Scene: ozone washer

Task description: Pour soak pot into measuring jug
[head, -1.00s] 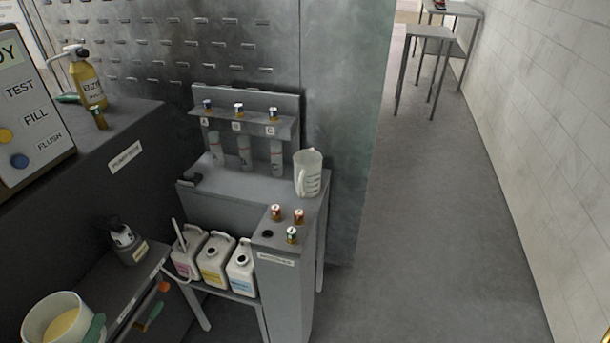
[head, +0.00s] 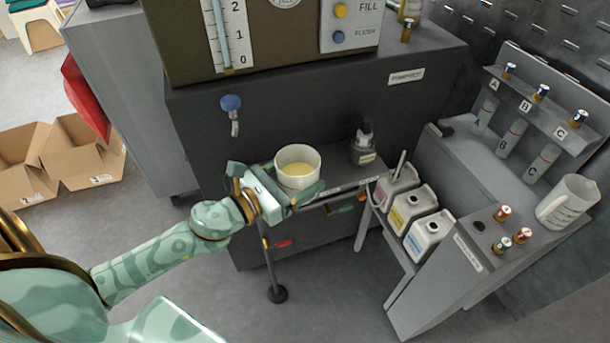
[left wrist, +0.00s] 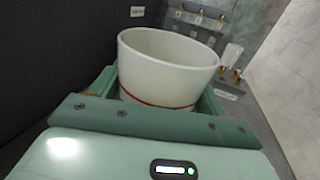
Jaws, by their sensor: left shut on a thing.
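The soak pot (head: 298,180) is a white round pot with yellowish liquid inside. It is upright in front of the dark machine. My left gripper (head: 297,196) is shut on it, with fingers around its sides. In the left wrist view the pot (left wrist: 165,70) sits between the green fingers (left wrist: 160,108), and its inside is hidden. The measuring jug (head: 567,201), translucent white with a handle, stands at the right end of the grey bench. It is well apart from the pot. My right gripper is not in view.
A small dark bottle (head: 363,146) stands on the shelf right of the pot. Several white canisters (head: 408,206) sit between pot and bench. Small capped vials (head: 501,243) stand near the jug. A blue-knobbed tap (head: 231,104) is above the pot. Cardboard boxes (head: 75,158) lie at left.

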